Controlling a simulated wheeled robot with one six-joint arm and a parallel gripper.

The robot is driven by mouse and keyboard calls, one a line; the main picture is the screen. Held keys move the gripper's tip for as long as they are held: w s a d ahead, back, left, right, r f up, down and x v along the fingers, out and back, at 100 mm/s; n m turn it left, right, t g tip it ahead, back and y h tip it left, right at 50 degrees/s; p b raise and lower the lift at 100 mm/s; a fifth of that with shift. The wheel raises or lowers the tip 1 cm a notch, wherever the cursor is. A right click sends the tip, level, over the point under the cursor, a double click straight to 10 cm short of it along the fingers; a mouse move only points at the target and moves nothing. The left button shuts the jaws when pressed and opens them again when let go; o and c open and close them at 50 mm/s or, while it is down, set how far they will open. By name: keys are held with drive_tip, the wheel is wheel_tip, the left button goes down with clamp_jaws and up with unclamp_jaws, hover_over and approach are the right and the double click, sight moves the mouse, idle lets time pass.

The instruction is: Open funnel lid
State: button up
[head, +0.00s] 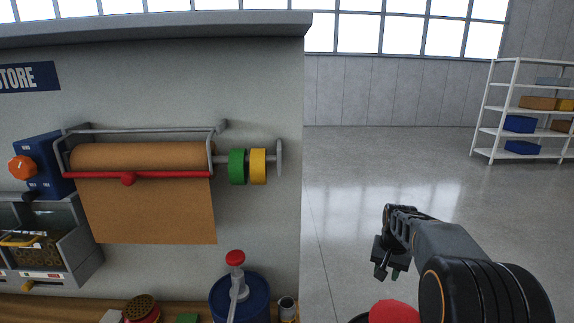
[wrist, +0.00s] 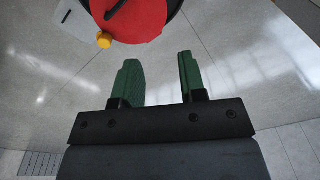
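A round red lid (wrist: 142,22), which looks like the funnel lid, is at the top of the wrist view. It has a yellow knob (wrist: 104,40) on its rim and a dark strip across it. A dark rim shows around part of it. In the head view the red lid (head: 395,312) is cut off by the bottom edge. My gripper (wrist: 158,60) is open and empty, with its two green-padded fingers apart from the lid. In the head view my gripper (head: 385,272) hangs above and behind the lid. The funnel body is mostly out of view.
A wall panel (head: 265,60) on the left carries a brown paper roll (head: 145,155) with a red bar. A blue drum (head: 240,300) with a red-topped pump stands on a wooden bench. A white shelf rack (head: 490,115) stands far right. Open floor (head: 350,190) lies between.

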drive_tip(key=shift+s+a+r+n+t+b, duration=0.9)
drive_tip(key=shift+s+a, duration=1.8)
drive_tip(key=shift+s, duration=2.95)
drive_tip(key=shift+s+a+r+n+t+b, duration=0.35)
drive_tip(key=shift+s+a+n+t, duration=0.9)
drive_tip(key=shift+s+a, duration=2.9)
drive_tip(key=w+d+f+n+g+b, duration=0.1)
drive_tip(key=w+d+f+g+b, duration=0.15)
drive_tip(key=d+f+b, duration=0.35)
drive_tip(key=w+d+f+n+g+b, duration=0.15)
drive_tip(key=w+d+f, duration=0.3)
drive_tip(key=d, duration=0.45)
drive_tip(key=w+d+n+b, duration=0.2)
drive_tip(key=w+d+n, duration=0.6)
drive_tip(key=n, duration=0.4)
drive_tip(key=w+f+n, duration=0.1)
drive_tip(key=f, duration=0.3)
drive_tip(key=f+n, duration=0.2)
drive_tip(key=f, duration=0.3)
drive_tip(key=w+f+n+t+p, duration=0.1)
drive_tip(key=f, duration=0.3)
drive_tip(key=shift+w+a+f+n, duration=0.3)
drive_tip(key=shift+w+f, duration=0.05)
drive_tip(key=shift+f, duration=0.05)
